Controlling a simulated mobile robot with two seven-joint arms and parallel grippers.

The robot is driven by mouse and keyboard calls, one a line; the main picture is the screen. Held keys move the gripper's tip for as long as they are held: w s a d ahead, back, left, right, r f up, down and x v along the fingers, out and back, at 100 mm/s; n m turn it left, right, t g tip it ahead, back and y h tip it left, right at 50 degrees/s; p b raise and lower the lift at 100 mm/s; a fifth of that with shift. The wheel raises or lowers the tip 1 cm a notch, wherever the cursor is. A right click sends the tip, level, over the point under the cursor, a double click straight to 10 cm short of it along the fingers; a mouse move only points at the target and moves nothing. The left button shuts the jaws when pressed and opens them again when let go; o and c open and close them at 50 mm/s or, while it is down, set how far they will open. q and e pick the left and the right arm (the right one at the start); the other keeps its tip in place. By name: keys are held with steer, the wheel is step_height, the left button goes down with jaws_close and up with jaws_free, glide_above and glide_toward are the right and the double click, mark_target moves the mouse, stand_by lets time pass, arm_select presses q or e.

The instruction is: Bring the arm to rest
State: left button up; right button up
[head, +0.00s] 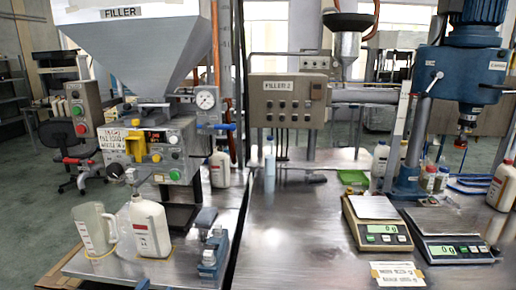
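Neither of my arms nor grippers shows in the head view. A translucent measuring jug (92,229) stands just left of the bottle. I cannot tell how full either is.
Two scales (377,235) (450,250) sit on the right table (290,240), near a paper label (397,274). A small blue device (211,256) is at the left table's edge. The right table's middle front is clear.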

arm_select(q)
steer(key=s+a+f+n+g+y, duration=0.1)
steer(key=s+f+g, duration=0.1)
steer(key=s+f, duration=0.6)
steer(key=s+a+f+n+g+y, duration=0.1)
steer(key=s+a+f+n+g, duration=0.1)
steer(key=s+f, duration=0.6)
steer(key=s, duration=0.7)
steer(key=shift+s+a+f+g, duration=0.15)
steer(key=shift+s+f+g, duration=0.1)
steer(key=shift+f+g, duration=0.15)
